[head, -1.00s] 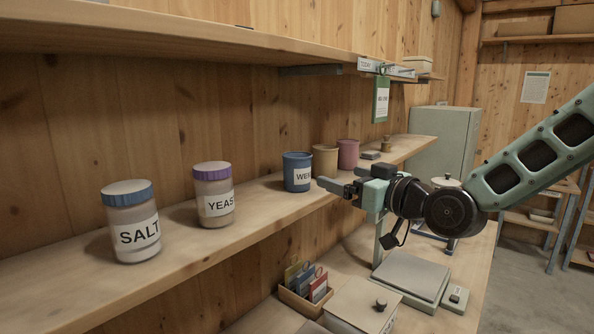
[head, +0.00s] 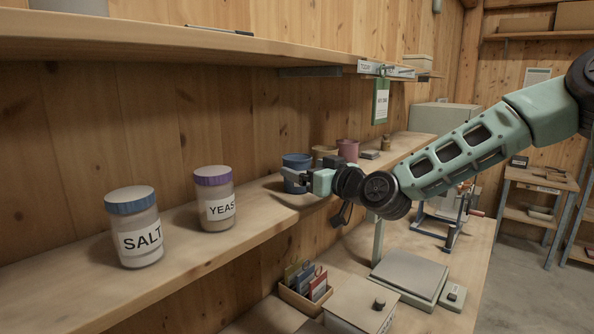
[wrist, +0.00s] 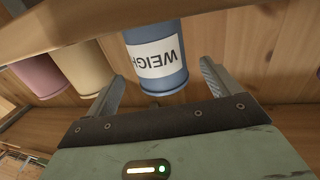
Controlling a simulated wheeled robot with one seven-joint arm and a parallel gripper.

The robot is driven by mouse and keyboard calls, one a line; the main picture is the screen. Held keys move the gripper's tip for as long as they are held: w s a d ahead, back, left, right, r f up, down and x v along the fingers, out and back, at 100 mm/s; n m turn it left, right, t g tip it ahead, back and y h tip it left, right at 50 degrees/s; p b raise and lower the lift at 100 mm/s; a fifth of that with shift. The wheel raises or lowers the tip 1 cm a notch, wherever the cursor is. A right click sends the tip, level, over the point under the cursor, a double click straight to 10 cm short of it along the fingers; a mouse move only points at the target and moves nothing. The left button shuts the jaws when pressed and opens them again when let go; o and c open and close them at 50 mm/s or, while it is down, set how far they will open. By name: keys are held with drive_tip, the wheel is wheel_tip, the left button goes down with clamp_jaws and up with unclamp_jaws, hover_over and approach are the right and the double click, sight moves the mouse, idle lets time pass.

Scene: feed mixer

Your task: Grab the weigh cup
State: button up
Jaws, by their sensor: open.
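The weigh cup is a blue cup (head: 297,160) with a white label, standing on the wooden shelf. In the head view my gripper (head: 294,179) is in front of it and hides much of its body and label. In the wrist view the blue cup (wrist: 158,60) shows its label reading "WEIGH", with the picture upside down. My gripper (wrist: 160,85) is open there, one finger to each side of the cup's near end. I cannot tell whether either finger touches it.
A cream cup (head: 325,152) and a pink cup (head: 348,150) stand just beyond the blue cup. A salt jar (head: 136,228) and a yeast jar (head: 215,198) stand to the left on the shelf (head: 180,262). An upper shelf (head: 200,42) hangs above. A scale (head: 410,276) sits below.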

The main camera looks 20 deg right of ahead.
drive_tip(key=p+x, duration=0.1)
drive_tip(key=x, duration=0.2)
drive_tip(key=shift+w+a+r+p, duration=0.1)
drive_tip(key=shift+w+a+p, duration=0.1)
drive_tip(key=shift+p, duration=0.2)
drive_tip(key=shift+w+a, duration=0.1)
drive_tip(key=shift+w, duration=0.2)
drive_tip(key=c, duration=1.1)
